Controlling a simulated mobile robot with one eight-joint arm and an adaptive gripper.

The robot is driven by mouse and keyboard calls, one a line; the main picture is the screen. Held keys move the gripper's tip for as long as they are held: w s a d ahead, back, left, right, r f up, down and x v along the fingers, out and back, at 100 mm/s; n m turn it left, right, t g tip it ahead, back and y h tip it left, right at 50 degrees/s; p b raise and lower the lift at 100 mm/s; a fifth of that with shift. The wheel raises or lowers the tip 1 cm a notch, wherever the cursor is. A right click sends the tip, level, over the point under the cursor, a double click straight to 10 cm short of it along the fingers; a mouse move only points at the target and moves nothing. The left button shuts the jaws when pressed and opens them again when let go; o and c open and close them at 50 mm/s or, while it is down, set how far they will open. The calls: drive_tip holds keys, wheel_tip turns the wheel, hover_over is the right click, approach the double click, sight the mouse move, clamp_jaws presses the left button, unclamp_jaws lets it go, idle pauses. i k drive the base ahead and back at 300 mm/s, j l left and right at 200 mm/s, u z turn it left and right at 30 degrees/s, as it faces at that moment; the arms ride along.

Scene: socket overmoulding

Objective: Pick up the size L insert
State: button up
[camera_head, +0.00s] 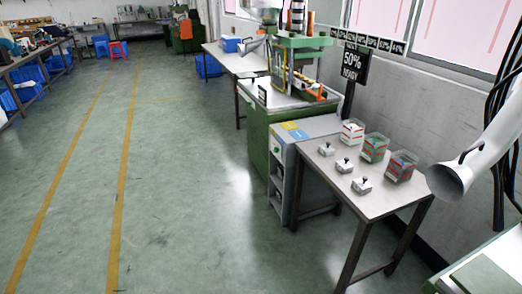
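Three small light-grey blocks with dark knobs on top sit in a row on a grey table (385,200). They are the far block (326,149), the middle block (344,166) and the near block (362,186). Behind them stand three clear bins with coloured contents: the far bin (352,132), the middle bin (374,148) and the near bin (401,167). No size marking is readable, so I cannot tell which thing is the size L insert. My gripper is not in view.
A green machine (296,55) with a grey shelf unit (280,180) stands beyond the table. A white extraction hood (452,178) hangs at the right. The green floor (200,215) left of the table is clear.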

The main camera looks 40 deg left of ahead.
sight(325, 149)
drive_tip(key=u, duration=1)
drive_tip(key=i, duration=0.1)
